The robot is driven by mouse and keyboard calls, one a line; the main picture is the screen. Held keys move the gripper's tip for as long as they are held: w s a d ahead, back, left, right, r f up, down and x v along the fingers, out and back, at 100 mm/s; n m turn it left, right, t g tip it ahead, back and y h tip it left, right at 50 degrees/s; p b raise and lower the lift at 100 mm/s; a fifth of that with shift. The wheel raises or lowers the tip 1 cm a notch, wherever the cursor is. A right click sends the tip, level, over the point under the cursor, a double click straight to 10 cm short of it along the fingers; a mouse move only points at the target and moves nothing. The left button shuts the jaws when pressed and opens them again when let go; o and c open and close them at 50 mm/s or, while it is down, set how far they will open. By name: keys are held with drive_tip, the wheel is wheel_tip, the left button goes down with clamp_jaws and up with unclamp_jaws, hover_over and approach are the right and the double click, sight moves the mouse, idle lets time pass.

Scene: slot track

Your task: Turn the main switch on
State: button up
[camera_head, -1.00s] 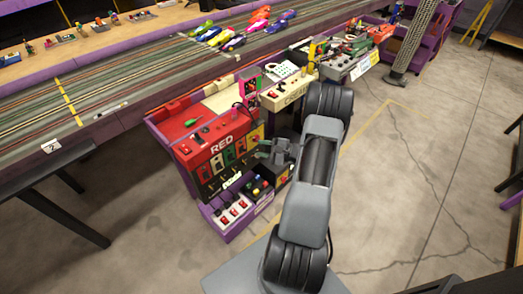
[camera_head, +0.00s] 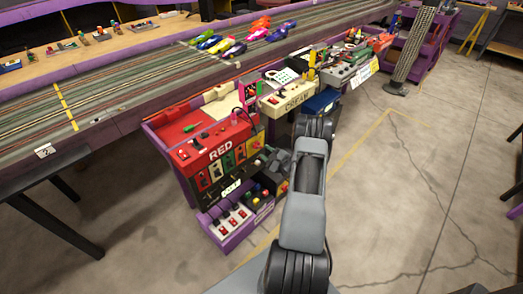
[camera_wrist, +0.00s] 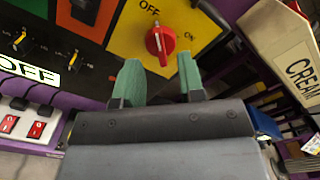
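The main switch is a red rotary knob (camera_wrist: 160,43) on a yellow plate, labelled OFF at its upper left and ON at its upper right. The white mark on the knob points up and slightly left, toward OFF. My gripper (camera_wrist: 160,80) is open, with one green fingertip below left of the knob and the other below right. The fingers look apart from the knob and hold nothing. In the head view my gripper (camera_head: 277,165) is at the right end of the red control box (camera_head: 218,150), partly covering that area.
The CREAM box (camera_wrist: 285,50) stands close on the right. The slot track (camera_head: 110,85) runs behind the boxes. Open concrete floor (camera_head: 430,190) lies to the right.

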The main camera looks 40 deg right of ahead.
sight(259, 147)
drive_tip(key=shift+w+a, duration=0.15)
drive_tip(key=shift+w, duration=0.65)
drive_tip(key=shift+w+a, duration=0.15)
drive_tip(key=shift+w, duration=0.65)
clamp_jaws()
